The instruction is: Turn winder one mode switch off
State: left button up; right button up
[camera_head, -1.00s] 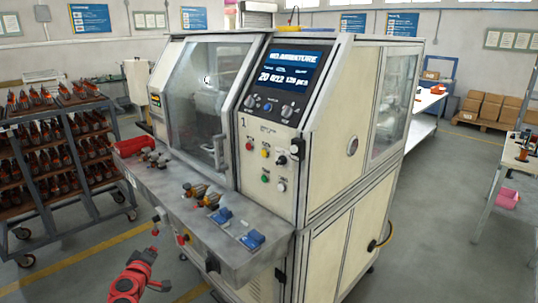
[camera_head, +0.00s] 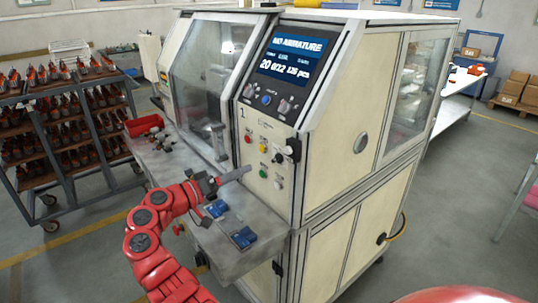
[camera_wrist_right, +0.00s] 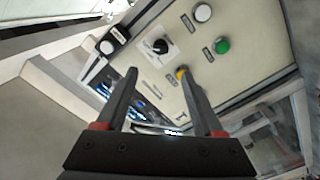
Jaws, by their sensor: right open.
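Winder one is the cream machine marked 1 (camera_head: 338,165), with a sloping control panel on its front. A black rotary switch on a white plate (camera_wrist_right: 158,46) shows in the right wrist view; it also shows in the head view (camera_head: 278,158). My right gripper (camera_head: 246,170) is open and empty in front of the panel. In the wrist view its fingers (camera_wrist_right: 159,80) point at the panel, apart from the switch.
Yellow (camera_wrist_right: 182,73), green (camera_wrist_right: 222,45) and white (camera_wrist_right: 203,12) buttons sit close to the switch. A grey ledge (camera_head: 215,245) with blue parts juts out below the panel. A rack of armatures (camera_head: 75,140) stands at left.

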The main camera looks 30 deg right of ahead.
aim_at(277, 159)
jog(key=d+p, duration=0.4)
jog(key=d, duration=0.6)
jog(key=shift+w+d, duration=0.25)
jog(key=shift+w, duration=0.2)
jog(key=shift+c, duration=0.2)
grip_shut()
